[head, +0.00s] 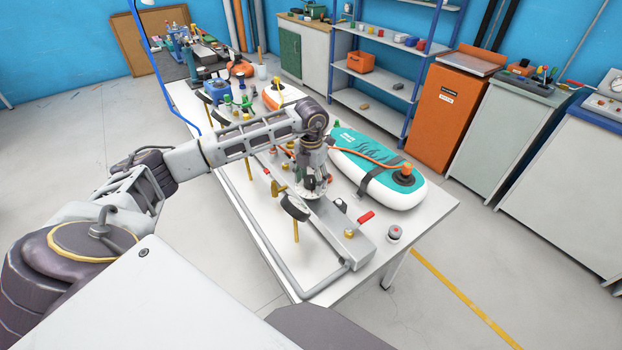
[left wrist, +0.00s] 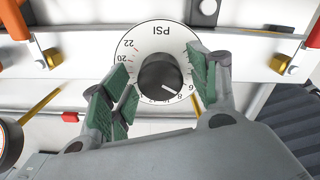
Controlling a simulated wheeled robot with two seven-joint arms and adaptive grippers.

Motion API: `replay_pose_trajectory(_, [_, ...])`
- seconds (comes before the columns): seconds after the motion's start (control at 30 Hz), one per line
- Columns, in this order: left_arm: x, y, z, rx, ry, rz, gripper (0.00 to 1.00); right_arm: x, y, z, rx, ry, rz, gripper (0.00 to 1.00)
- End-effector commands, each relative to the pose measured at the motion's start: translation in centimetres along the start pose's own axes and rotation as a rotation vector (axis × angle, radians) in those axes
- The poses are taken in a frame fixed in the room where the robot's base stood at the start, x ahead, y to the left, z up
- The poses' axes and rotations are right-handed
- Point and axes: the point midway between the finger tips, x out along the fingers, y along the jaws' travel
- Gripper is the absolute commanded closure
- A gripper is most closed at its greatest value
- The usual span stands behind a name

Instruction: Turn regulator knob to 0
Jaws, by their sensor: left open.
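The regulator knob (left wrist: 160,77) is dark and round and sits in the middle of a white PSI dial (left wrist: 158,38) in the left wrist view. Its white pointer line aims to the lower right, close to the 8. The dial's figures appear upside down. My left gripper (left wrist: 163,85) is open, with green-padded fingers on both sides of the knob; I cannot tell whether they touch it. In the head view the left gripper (head: 314,186) points down over the metal rail (head: 347,240) on the table and mostly hides the knob.
A round gauge (head: 295,207) and a red-handled valve (head: 366,216) flank the gripper. A teal and white inflatable board (head: 375,165) with an orange hose lies right behind it. A red button (head: 394,233) is near the table's right end. The floor in front is clear.

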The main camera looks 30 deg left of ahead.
Motion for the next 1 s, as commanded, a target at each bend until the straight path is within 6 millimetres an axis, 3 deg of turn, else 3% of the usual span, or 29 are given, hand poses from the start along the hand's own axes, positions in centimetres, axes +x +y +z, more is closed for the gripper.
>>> replay_pose_trajectory(0.2, [0.02, -0.02, 0.0, 0.0, 0.0, 0.0, 0.41, 0.0, 0.6, 0.12, -0.001, -0.001, 0.006, 0.27])
replay_pose_trajectory(0.57, [-0.01, -0.02, 0.0, 0.0, 0.0, 0.0, 0.85, -0.01, 0.95, 0.16, -0.001, -0.001, 0.01, 0.27])
replay_pose_trajectory(1.0, [-0.01, -0.01, 0.02, -0.059, 0.0, 0.0, 0.85, 0.18, 0.6, 0.1, 0.0, 0.0, 0.006, 0.27])
